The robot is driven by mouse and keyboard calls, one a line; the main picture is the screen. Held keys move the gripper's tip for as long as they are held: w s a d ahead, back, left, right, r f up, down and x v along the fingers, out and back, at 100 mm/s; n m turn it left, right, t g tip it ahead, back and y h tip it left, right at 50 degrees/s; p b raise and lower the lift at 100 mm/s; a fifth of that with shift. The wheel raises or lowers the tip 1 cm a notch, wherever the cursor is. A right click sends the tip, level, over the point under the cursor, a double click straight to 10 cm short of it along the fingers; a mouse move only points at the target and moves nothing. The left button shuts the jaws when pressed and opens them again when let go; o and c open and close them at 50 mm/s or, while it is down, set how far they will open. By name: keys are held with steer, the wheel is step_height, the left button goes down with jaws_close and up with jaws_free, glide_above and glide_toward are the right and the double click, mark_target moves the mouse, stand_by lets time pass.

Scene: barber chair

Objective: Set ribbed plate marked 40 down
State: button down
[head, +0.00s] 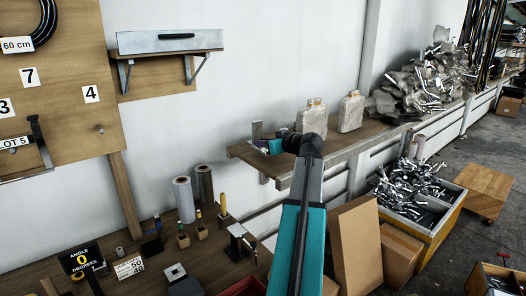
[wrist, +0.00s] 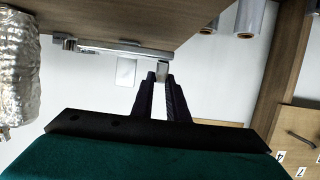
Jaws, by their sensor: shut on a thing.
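In the wrist view my gripper (wrist: 162,78) has its two dark fingers close together, shut on a small pale grey piece at the tips, taken as the ribbed plate marked 40 (wrist: 163,69). Its ribs and number cannot be made out. In the head view my gripper (head: 270,147) is at the near left end of the wooden wall shelf (head: 248,155), partly hidden by my own arm. The held plate is not clear there, and whether it touches the shelf cannot be told.
Two wrapped bottle-like containers (head: 312,118) (head: 350,112) stand to the right on the shelf. Metal scrap (head: 425,80) fills its far end. A workbench (head: 215,262) with tools and rolls lies below left; cardboard boxes (head: 357,240) stand below right.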

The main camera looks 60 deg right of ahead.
mark_target(263, 150)
steer(key=shift+f+p, duration=0.5)
steer(key=shift+f, duration=1.1)
steer(key=shift+f, duration=0.15)
steer(key=c, duration=1.7)
jaws_free()
steer(key=shift+c, duration=0.2)
steer(key=b+v, duration=0.2)
steer(key=v, duration=1)
steer(key=shift+r+b, duration=0.2)
steer(key=shift+b, duration=0.15)
steer(key=shift+d, duration=0.1)
